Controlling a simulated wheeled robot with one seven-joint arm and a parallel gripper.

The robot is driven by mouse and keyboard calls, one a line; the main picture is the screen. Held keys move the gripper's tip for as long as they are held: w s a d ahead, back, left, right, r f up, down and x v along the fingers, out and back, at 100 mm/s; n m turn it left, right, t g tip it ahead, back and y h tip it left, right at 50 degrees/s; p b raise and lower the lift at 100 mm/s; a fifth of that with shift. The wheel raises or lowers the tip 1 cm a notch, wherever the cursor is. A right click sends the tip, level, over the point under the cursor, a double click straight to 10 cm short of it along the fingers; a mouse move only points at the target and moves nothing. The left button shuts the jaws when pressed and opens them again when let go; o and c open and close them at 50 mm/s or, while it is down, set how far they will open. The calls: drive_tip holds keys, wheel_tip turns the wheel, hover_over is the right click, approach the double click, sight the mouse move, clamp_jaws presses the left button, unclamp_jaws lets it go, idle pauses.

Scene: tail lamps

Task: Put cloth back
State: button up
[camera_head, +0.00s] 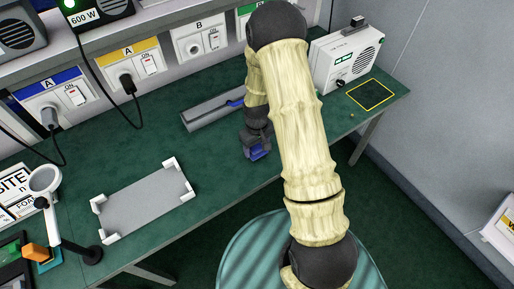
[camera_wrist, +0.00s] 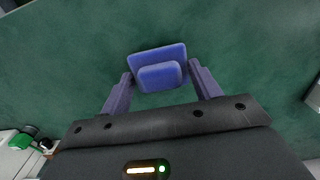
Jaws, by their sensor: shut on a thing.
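The cloth looks like a small, folded blue pad (camera_wrist: 158,68). In the wrist view it sits between the two purple-grey fingers of my gripper (camera_wrist: 160,82), which is shut on it. In the head view my gripper (camera_head: 256,144) hangs over the green bench, with the blue cloth (camera_head: 259,153) at its tip. I cannot tell from the head view how high it is above the bench. A dark square with a yellow outline (camera_head: 370,95) lies empty at the right end of the bench.
A grey tray (camera_head: 205,113) with a blue item lies behind my gripper. A white vented box (camera_head: 347,55) stands at the back right. A grey plate with white corners (camera_head: 145,205) and a magnifier lamp (camera_head: 45,182) are left. My arm covers the bench middle.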

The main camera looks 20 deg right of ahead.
sight(256, 147)
drive_tip(key=shift+f, duration=0.75)
drive_tip(key=o, duration=0.9)
drive_tip(key=shift+f, duration=0.25)
wheel_tip(256, 147, up, 18)
drive_tip(key=shift+a+f+b, duration=0.15)
drive_tip(key=shift+f+b, duration=0.05)
drive_tip(key=shift+b, duration=0.4)
drive_tip(key=shift+s, duration=0.1)
drive_tip(key=s+r+m+t, duration=0.1)
drive_tip(key=s, duration=0.3)
drive_tip(key=s+r+m, duration=0.1)
drive_tip(key=s+r, duration=0.1)
drive_tip(key=s, duration=0.3)
drive_tip(key=s+r+m+t, duration=0.1)
drive_tip(key=s+r, duration=0.1)
drive_tip(key=s, duration=0.3)
drive_tip(key=shift+r+m+t, duration=0.2)
drive_tip(key=shift+m+t, duration=0.1)
